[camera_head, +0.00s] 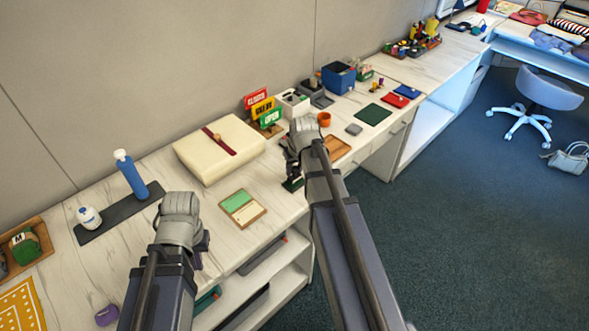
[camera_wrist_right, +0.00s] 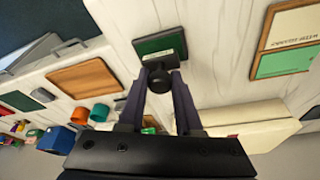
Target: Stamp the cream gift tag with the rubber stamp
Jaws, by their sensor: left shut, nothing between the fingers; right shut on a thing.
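The cream gift tag (camera_head: 246,213) lies flat beside a green card in a shallow wooden tray. The right wrist view shows the tag (camera_wrist_right: 294,24) with printed text, at the upper right. My right gripper (camera_wrist_right: 160,82) is shut on the round black knob of what looks like the rubber stamp (camera_wrist_right: 157,66). A dark green rectangular pad (camera_wrist_right: 160,43) lies just beyond the knob; whether they touch is unclear. In the head view, my right gripper (camera_head: 291,174) is right of the tag. My left gripper (camera_head: 198,250) is shut and empty near the counter's front, its fingertips mostly hidden.
A large cream box or book with a red band (camera_head: 218,146) lies behind the tag tray. An orange cup (camera_head: 324,119) and an empty wooden tray (camera_head: 335,147) are to the right.

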